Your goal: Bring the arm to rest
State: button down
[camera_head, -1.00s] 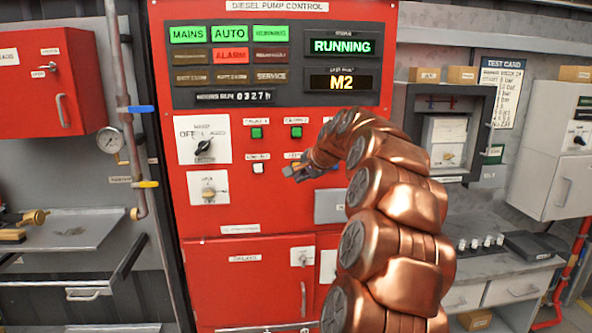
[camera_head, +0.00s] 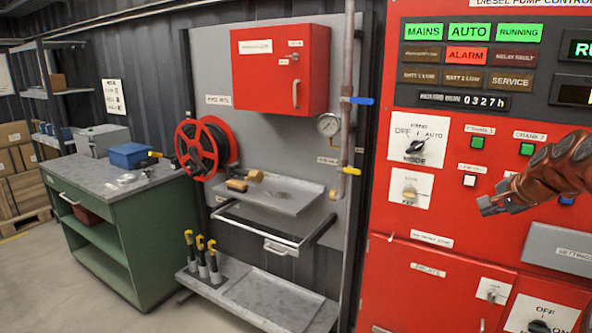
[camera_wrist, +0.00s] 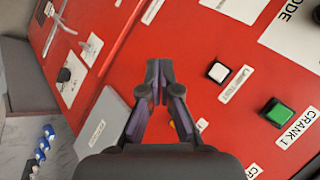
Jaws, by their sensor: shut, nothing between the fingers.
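My gripper (camera_head: 486,206) is at the right of the head view, in front of the red diesel pump control panel (camera_head: 447,207). In the wrist view my gripper (camera_wrist: 158,66) has its fingertips together with nothing between them. The fingers point along the red panel, beside the white lamp test button (camera_wrist: 218,72) and the green crank 1 button (camera_wrist: 278,113). I cannot tell whether the fingertips touch the panel. My copper arm enters the head view from the right edge, and most of it is out of view.
A mode switch (camera_head: 415,147) and a key switch (camera_head: 409,192) stick out left of my gripper. A pipe with a gauge (camera_head: 329,124) stands left of the panel. A green workbench (camera_head: 120,235) and a hose reel (camera_head: 203,144) are farther left. Floor is open at lower left.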

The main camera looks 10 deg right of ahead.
jog(key=s+a+f+n+g+y, duration=0.1)
jog(key=s+a+f+n+g, duration=0.2)
jog(key=a, duration=0.6)
jog(key=s+a+f+n+y, duration=0.1)
jog(key=s+a+f+n, duration=0.3)
jog(key=a, duration=0.5)
jog(key=s+a+f+n+g+y, duration=0.1)
jog(key=s+a+n+g, duration=0.1)
jog(key=s+a, duration=0.5)
jog(key=s+a+f+n+g, duration=0.2)
jog(key=s+a+f, duration=0.1)
jog(key=s, duration=0.5)
jog(key=s+a+f+n+g+h, duration=0.1)
jog(key=s+a+f+n, duration=0.1)
jog(key=s, duration=0.5)
jog(key=s+a+f+n+g+h, duration=0.1)
jog(key=s+a+f+n+g, duration=0.1)
jog(key=s, duration=0.6)
notch_tip(320, 180, down, 3)
jog(key=a+n, duration=0.1)
jog(key=a, duration=0.1)
jog(key=shift+s+a+f+g, duration=0.15)
jog(key=shift+s+a+g, duration=0.15)
